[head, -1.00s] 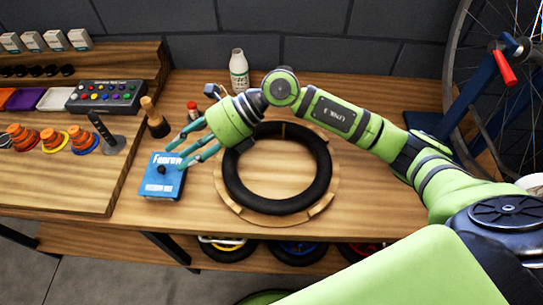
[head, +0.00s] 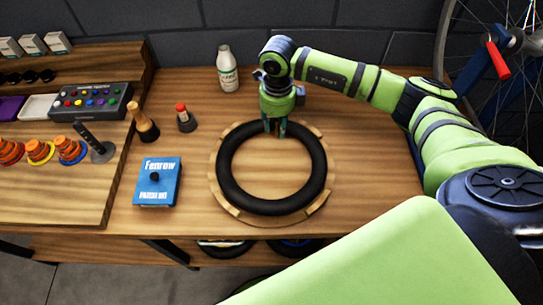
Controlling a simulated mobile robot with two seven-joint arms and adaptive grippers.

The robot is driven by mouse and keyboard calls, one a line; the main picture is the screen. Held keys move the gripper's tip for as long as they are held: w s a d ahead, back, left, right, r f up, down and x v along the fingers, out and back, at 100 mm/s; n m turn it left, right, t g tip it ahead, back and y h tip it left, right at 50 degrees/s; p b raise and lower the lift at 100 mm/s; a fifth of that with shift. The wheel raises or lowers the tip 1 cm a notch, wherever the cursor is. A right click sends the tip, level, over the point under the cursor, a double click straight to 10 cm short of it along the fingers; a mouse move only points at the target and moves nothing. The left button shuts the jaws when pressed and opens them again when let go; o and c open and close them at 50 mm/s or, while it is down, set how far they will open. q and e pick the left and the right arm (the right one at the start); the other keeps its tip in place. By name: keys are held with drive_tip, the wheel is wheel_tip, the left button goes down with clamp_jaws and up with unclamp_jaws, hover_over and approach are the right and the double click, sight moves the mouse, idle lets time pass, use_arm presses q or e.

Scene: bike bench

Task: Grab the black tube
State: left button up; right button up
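The black tube (head: 229,187) is a thick black ring lying flat on a round wooden holder (head: 217,199) on the bench. My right gripper (head: 275,131) points down at the back part of the tube. Its two teal fingers are parted with a gap between them, and they overlap the tube's back rim in the picture. I cannot tell whether the fingertips touch the tube. My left gripper is not in view.
A blue box (head: 158,182) lies left of the holder. A white bottle (head: 227,68), a small red-capped bottle (head: 185,118) and a wooden-handled tool (head: 143,123) stand behind. A raised wooden shelf (head: 60,187) is at left, a bike wheel at right.

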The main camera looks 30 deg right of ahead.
drive_tip(key=shift+f, duration=0.45)
clamp_jaws()
drive_tip(key=shift+r, duration=0.1)
